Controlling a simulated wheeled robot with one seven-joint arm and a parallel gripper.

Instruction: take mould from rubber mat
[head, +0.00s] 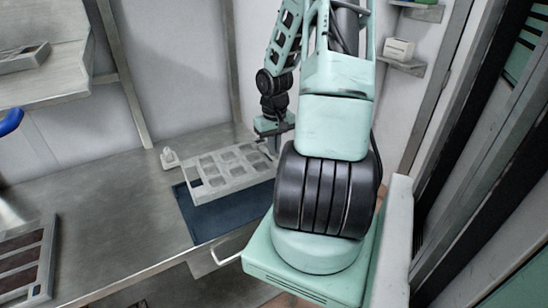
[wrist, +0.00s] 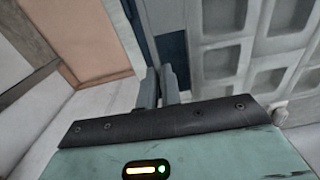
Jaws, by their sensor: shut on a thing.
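The mould (head: 232,178) is a pale grey tray with rows of square pockets. In the head view it is over the back part of the dark blue rubber mat (head: 225,217). It seems raised off the mat, but I cannot tell the gap. My gripper (head: 272,127) is at the mould's far right end, its fingertips partly hidden there. In the wrist view my gripper (wrist: 161,82) is shut on the mould's edge, with the pockets of the mould (wrist: 225,55) filling the right side.
A small white object (head: 169,158) stands on the metal bench (head: 110,220) left of the mould. A tray with brown compartments (head: 25,262) lies at the front left. A wall stands close behind. The bench between tray and mat is clear.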

